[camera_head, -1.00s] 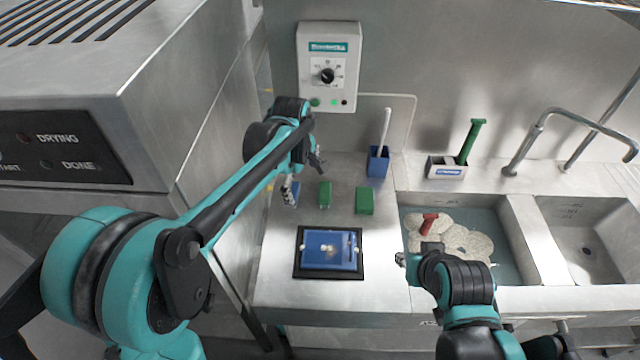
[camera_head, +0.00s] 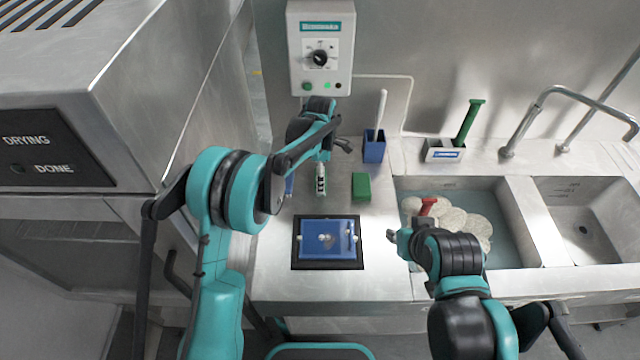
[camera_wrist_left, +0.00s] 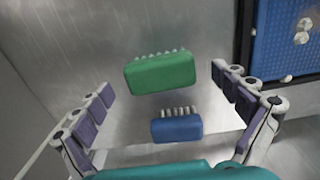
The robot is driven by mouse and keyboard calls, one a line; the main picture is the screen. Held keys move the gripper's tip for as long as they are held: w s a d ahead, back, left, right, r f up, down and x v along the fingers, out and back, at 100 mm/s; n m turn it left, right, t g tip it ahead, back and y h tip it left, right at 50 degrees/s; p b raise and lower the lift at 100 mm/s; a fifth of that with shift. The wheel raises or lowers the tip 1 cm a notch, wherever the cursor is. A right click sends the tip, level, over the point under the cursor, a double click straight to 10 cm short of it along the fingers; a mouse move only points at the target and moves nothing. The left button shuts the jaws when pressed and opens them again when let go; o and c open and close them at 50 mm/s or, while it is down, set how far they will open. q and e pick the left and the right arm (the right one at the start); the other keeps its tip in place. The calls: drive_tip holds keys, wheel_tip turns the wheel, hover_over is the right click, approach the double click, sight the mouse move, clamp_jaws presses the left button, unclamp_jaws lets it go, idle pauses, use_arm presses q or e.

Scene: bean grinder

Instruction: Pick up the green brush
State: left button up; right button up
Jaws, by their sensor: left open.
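The green brush (camera_wrist_left: 160,74) lies on the steel counter with a row of pale bristles along one side. In the left wrist view it sits between and beyond my open fingers, apart from both. My left gripper (camera_wrist_left: 162,86) holds nothing. A blue brush (camera_wrist_left: 177,128) lies beside the green one, nearer my wrist. My right gripper (camera_head: 396,240) is by the front of the left sink; its fingers are too small to judge.
A blue plate on a black base (camera_head: 328,243) lies in front. A control box (camera_head: 320,55) is on the wall. The sink (camera_head: 510,215) is at right.

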use_arm(q)
wheel_tip(320, 180, down, 2)
drive_tip(key=shift+a, duration=0.1)
drive_tip(key=shift+r, duration=0.1)
drive_tip(key=c, duration=1.4)
drive_tip(key=shift+r, duration=0.1)
wheel_tip(320, 180, up, 4)
drive_tip(key=shift+r+p, duration=0.25)
drive_tip(key=shift+p, duration=0.55)
drive_tip(key=s+d+r, duration=0.1)
drive_tip(key=d+r, duration=0.1)
drive_tip(key=d, duration=0.1)
drive_tip(key=s+d+r+p, duration=0.1)
drive_tip(key=s+d+r, duration=0.1)
drive_tip(key=d, duration=0.2)
drive_tip(key=s+d+r+p, duration=0.1)
drive_tip(key=s+d+r, duration=0.1)
drive_tip(key=d, duration=0.1)
drive_tip(key=shift+s+d+r, duration=0.1)
drive_tip(key=shift+d+r, duration=0.05)
drive_tip(key=shift+d, duration=0.1)
